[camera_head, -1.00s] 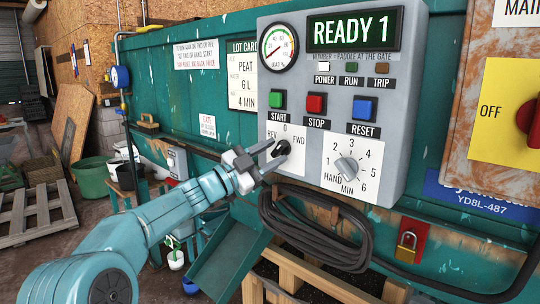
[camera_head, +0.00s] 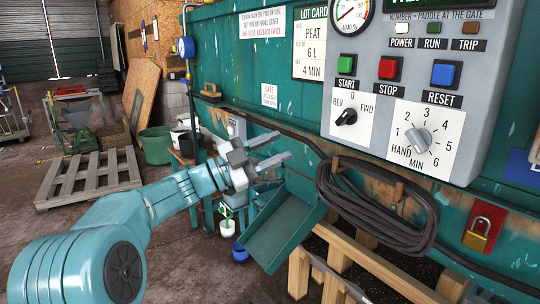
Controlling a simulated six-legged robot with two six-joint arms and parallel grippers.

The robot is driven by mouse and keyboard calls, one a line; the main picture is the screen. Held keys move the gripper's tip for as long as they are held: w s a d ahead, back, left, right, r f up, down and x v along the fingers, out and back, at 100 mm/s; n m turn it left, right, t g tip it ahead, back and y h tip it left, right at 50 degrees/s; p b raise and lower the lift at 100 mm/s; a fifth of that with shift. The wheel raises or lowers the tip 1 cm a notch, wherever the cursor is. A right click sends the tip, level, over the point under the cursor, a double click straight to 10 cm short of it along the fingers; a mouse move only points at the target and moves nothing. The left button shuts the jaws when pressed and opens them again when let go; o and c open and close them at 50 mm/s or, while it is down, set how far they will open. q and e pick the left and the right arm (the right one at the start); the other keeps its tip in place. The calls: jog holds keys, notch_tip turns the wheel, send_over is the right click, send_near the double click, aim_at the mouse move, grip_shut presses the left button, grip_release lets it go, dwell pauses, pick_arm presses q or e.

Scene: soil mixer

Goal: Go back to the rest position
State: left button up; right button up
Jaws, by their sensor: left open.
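My left gripper (camera_head: 284,146) is open and empty, with its two fingers apart and pointing right. It is in front of the teal machine wall (camera_head: 245,75), left of the grey control panel (camera_head: 397,60) and clear of it. The black REV-0-FWD knob (camera_head: 346,117) sits on a white plate on the panel; its exact setting is too small to tell. The grey timer knob (camera_head: 418,139) is to its right. My right gripper is not in view.
A coiled black cable (camera_head: 375,205) hangs below the panel. A teal chute (camera_head: 285,232) is below my gripper. A brass padlock (camera_head: 477,236) is at right. A wooden pallet (camera_head: 90,179) and a green tub (camera_head: 155,146) stand on the floor at left.

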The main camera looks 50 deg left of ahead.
pick_arm(q)
jog(key=shift+s+a+f, duration=0.1)
jog(key=shift+s+f, duration=0.05)
jog(key=shift+s, duration=0.2)
dwell(0.3)
